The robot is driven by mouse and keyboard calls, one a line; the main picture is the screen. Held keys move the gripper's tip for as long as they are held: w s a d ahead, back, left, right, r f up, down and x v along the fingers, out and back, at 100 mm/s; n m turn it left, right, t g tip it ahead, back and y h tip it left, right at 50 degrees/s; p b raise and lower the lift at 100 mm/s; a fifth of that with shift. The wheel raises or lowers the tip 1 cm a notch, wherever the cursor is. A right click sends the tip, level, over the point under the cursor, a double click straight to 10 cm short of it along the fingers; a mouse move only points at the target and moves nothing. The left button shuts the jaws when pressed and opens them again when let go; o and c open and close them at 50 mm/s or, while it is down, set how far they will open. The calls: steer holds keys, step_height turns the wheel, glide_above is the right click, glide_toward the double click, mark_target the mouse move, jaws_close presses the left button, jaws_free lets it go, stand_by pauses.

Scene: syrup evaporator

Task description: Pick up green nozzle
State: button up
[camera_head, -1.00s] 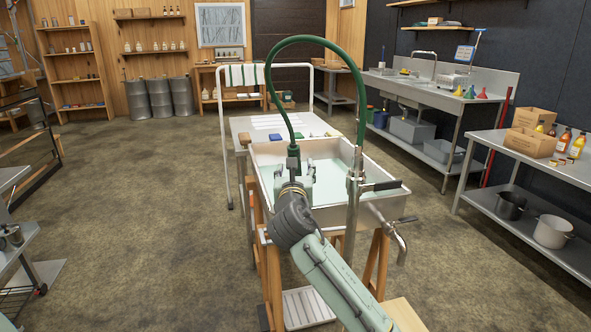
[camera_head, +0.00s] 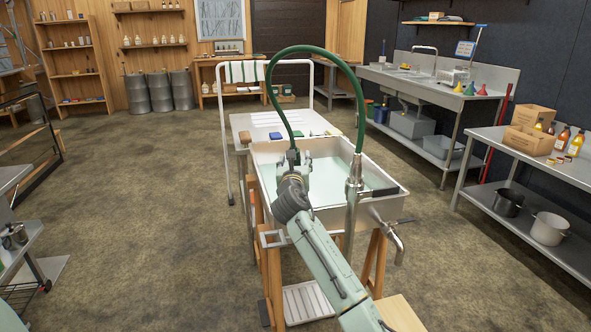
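The green nozzle (camera_head: 292,156) hangs at the left end of a green hose (camera_head: 318,50), above the left part of a white basin (camera_head: 392,196). The hose arches over to a metal standpipe (camera_head: 352,195) on the basin's right side. My gripper (camera_head: 301,164) is at the nozzle, with a pale green finger just to its right. My wrist hides the lower part of the nozzle and the other finger. I cannot tell whether the fingers touch the nozzle or how far apart they are.
The basin stands on wooden legs, with a metal tap (camera_head: 396,242) at its front right. A white rack frame (camera_head: 224,130) and a pale table (camera_head: 243,122) stand behind it. A steel shelf unit (camera_head: 535,170) is at the right. The floor at left is open.

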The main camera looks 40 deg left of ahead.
jaws_close()
stand_by(0.7)
